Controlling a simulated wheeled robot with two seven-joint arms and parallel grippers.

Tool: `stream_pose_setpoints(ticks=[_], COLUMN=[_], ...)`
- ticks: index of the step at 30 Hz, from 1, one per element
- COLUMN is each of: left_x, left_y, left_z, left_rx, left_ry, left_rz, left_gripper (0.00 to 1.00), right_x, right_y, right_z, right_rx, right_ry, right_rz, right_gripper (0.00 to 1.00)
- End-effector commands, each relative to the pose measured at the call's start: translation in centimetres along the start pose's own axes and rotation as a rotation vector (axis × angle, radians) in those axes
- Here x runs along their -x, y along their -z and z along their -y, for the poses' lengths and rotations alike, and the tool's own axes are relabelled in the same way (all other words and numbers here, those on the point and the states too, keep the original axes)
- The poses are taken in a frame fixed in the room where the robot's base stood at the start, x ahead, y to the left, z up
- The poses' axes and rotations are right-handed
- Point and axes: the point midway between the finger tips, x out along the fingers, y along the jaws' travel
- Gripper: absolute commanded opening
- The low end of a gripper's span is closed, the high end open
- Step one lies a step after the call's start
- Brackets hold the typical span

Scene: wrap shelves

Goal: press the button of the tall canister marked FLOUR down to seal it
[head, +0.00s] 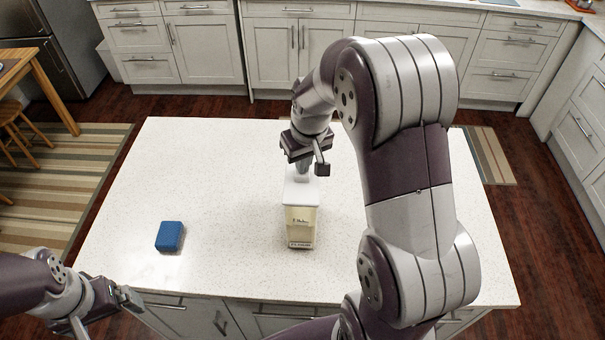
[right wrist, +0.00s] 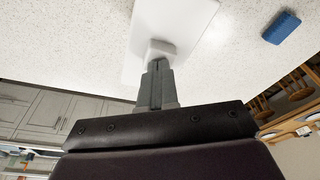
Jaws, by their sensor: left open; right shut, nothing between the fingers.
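The label lettering is too small to read surely. My left gripper (head: 128,297) is open, off the counter's front left corner.
A blue block (head: 170,236) lies on the counter (head: 220,170) left of the canister, and it also shows in the right wrist view (right wrist: 281,27). The counter around the canister is otherwise clear. My right arm covers the counter's right part in the head view.

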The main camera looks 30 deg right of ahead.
Motion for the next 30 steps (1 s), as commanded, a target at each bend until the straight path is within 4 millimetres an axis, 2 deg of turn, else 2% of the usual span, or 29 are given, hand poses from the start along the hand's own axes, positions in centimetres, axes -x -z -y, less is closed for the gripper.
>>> stream_pose_setpoints(ticks=[19, 23, 30], left_x=[-1.5, -1.1, 1.1], left_y=[-0.2, -0.1, 0.1], left_z=[0.0, 0.0, 0.0], left_rx=[0.000, 0.000, 0.000], left_ry=[0.000, 0.000, 0.000], left_rz=[0.000, 0.000, 0.000], left_gripper=[1.00, 1.00, 1.00], right_x=[-2.1, -1.7, 0.8], right_y=[-0.5, -0.5, 0.1], right_z=[0.0, 0.0, 0.0], right_rx=[0.000, 0.000, 0.000], right_ry=[0.001, 0.001, 0.000], right_rz=[0.004, 0.004, 0.002], right_gripper=[0.00, 0.00, 0.00])
